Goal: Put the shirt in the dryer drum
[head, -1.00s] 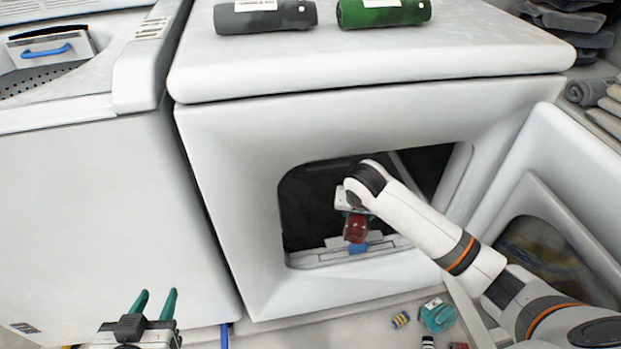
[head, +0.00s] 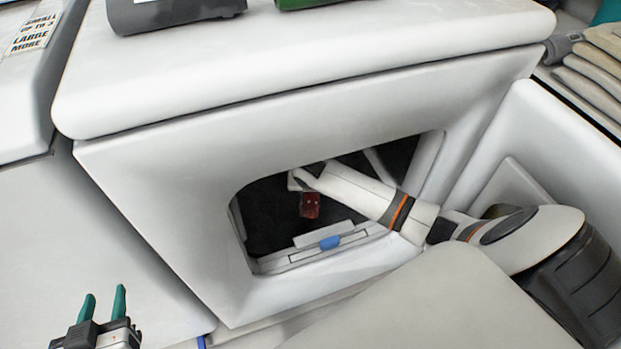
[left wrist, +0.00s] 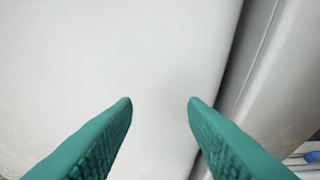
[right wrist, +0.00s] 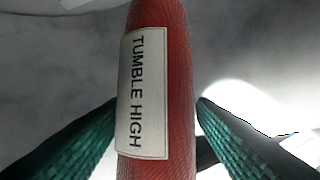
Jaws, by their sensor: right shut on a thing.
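A red rolled shirt (right wrist: 181,90) with a white label reading "TUMBLE HIGH" fills the middle of the right wrist view. My right gripper (right wrist: 157,108) is shut on it, one teal finger on each side. In the head view the red shirt (head: 310,206) shows inside the dark dryer opening (head: 270,220); my right arm reaches in through it and hides part of the drum. My left gripper (head: 102,305) is open and empty, low in front of the white machines; its fingers stand apart in the left wrist view (left wrist: 160,102).
The dryer's open door (head: 535,130) stands to the right of the opening. A blue-tabbed part (head: 330,243) sits at the opening's lower lip. Grey (head: 170,10) and green rolls lie on the dryer top. Folded cloths (head: 590,65) are stacked at far right.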

